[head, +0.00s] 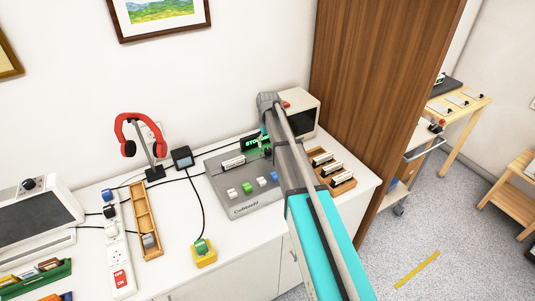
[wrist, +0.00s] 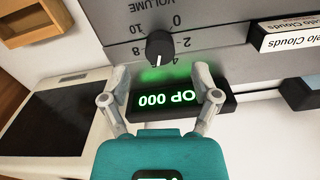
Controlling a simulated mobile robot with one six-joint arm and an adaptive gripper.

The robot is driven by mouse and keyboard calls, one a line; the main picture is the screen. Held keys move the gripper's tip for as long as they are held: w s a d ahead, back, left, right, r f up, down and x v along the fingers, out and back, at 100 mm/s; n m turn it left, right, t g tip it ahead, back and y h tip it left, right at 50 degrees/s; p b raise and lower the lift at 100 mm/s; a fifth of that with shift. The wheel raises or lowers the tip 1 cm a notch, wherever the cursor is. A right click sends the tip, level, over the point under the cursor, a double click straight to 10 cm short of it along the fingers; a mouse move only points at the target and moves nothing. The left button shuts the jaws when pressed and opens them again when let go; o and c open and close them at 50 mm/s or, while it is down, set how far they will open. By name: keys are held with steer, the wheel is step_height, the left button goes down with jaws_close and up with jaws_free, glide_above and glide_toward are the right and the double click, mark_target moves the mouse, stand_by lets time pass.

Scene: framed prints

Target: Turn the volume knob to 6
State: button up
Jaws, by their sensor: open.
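The black volume knob (wrist: 160,48) sits on the grey panel of the device, near the top of the wrist view. Its printed scale appears upside down, with 0, 2, 4, 8 and 10 readable; the 6 is not visible.
A green-lit display (wrist: 168,100) lies between my fingers, partly covered. A wooden cassette rack (head: 345,188), a small monitor (head: 303,118) and red headphones (head: 128,120) surround the deck. A tall wooden panel (head: 370,90) rises at the right.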

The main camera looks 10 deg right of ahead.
mark_target(268, 150)
steer(key=shift+f+b, duration=1.55)
steer(key=shift+f, duration=0.3)
jaws_close()
